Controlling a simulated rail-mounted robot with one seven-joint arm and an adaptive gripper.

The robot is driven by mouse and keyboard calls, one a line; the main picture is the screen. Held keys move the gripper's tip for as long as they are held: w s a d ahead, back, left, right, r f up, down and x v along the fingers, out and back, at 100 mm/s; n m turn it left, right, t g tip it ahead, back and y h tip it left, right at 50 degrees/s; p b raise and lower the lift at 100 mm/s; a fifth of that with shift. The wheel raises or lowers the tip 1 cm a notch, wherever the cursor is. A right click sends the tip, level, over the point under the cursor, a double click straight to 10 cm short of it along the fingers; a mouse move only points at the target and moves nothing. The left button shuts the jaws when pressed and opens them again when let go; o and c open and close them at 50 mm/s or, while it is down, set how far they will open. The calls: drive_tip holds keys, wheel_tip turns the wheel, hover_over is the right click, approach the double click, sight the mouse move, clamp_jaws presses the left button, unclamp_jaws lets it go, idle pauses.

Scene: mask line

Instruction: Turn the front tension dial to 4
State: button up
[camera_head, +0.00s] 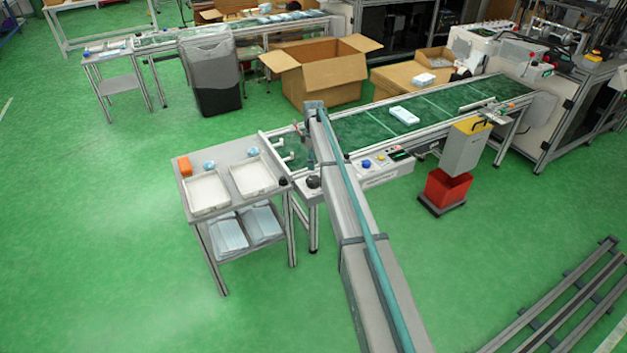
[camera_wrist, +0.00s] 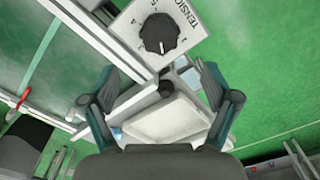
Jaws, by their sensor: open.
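The tension dial (camera_wrist: 158,33) is a black knob on a light panel (camera_wrist: 190,20) printed with part of the word TENSION, at the top of the wrist view. Small numbers ring the knob, and a white mark on it points toward the bottom of the picture; I cannot read its setting surely. In the head view the dial (camera_head: 313,182) is a small dark knob on a box at the conveyor's near left end. My gripper (camera_wrist: 158,76) is open and empty, its two fingers spread wide. The dial lies beyond the fingertips, apart from them.
A grey cart (camera_head: 234,151) with white trays (camera_head: 207,193) stands left of the conveyor (camera_head: 370,125); a white tray (camera_wrist: 166,120) also shows between my fingers. A control box with a blue button (camera_head: 366,163) is to the right. A red bin (camera_head: 446,188) stands on the open green floor.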

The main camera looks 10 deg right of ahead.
sight(314, 179)
wheel_tip(314, 179, down, 11)
drive_tip(key=shift+r+p, duration=0.1)
drive_tip(key=shift+p, duration=1)
drive_tip(key=c, duration=1.2)
